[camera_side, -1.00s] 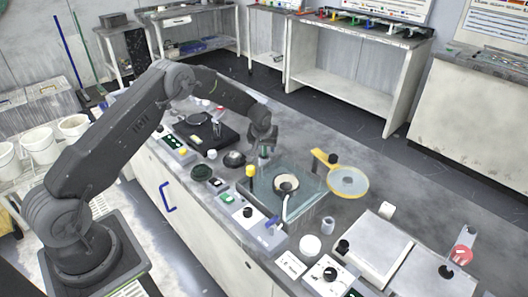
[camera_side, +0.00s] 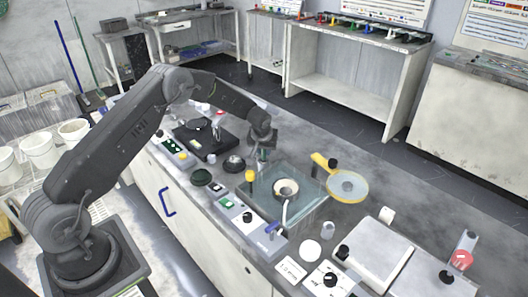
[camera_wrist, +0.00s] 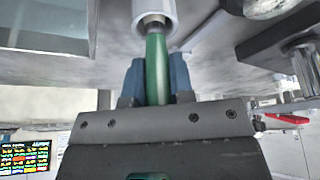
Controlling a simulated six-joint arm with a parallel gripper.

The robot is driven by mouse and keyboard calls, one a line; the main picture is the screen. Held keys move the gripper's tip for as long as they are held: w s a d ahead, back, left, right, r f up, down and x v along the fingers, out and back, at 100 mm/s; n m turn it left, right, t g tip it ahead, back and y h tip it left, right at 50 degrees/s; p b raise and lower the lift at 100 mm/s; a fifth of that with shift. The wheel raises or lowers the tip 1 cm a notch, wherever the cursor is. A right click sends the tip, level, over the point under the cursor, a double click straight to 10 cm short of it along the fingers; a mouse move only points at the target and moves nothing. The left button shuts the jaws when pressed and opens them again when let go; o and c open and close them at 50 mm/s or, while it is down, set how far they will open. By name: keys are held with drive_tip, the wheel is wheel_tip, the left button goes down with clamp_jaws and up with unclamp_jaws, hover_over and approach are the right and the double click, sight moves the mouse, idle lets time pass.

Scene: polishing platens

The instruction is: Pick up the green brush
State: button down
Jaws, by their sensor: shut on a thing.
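My gripper (camera_wrist: 153,82) is shut on the green brush (camera_wrist: 156,62), with its blue fingertips on both sides of the green handle in the wrist view. A metal collar and a pale cylindrical part (camera_wrist: 153,12) continue from the handle at the top of that view; I cannot tell whether the pale part belongs to the brush. In the side view my gripper (camera_side: 263,142) hangs over the bench, behind the glass-like basin. The brush is only a small green patch (camera_side: 264,155) below it there, and its lower end is unclear.
The clear basin (camera_side: 300,212) holds a round platen (camera_side: 286,188). A yellow-knobbed post (camera_side: 250,176) stands close on its left. Bare bench lies behind the basin.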

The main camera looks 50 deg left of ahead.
wheel_tip(320, 180, up, 4)
drive_tip(key=shift+a, duration=0.15)
drive_tip(key=s+a+r, duration=0.6)
drive_tip(key=s+a, duration=0.1)
drive_tip(key=a, duration=0.1)
drive_tip(key=shift+d+x, duration=0.2)
drive_tip(key=shift+x, duration=1.2)
drive_tip(key=shift+d+x, duration=0.2)
drive_tip(key=shift+x, duration=1.2)
drive_tip(key=shift+d+x, duration=0.2)
drive_tip(key=shift+x, duration=1.15)
drive_tip(key=shift+s+f, duration=0.15)
drive_tip(key=shift+s, duration=2.75)
drive_tip(key=shift+w, duration=3.2)
drive_tip(key=shift+d, duration=0.4)
drive_tip(key=shift+s+a, duration=0.1)
drive_tip(key=shift+s, duration=2.95)
drive_tip(key=shift+w, duration=3.15)
wheel_tip(320, 180, up, 8)
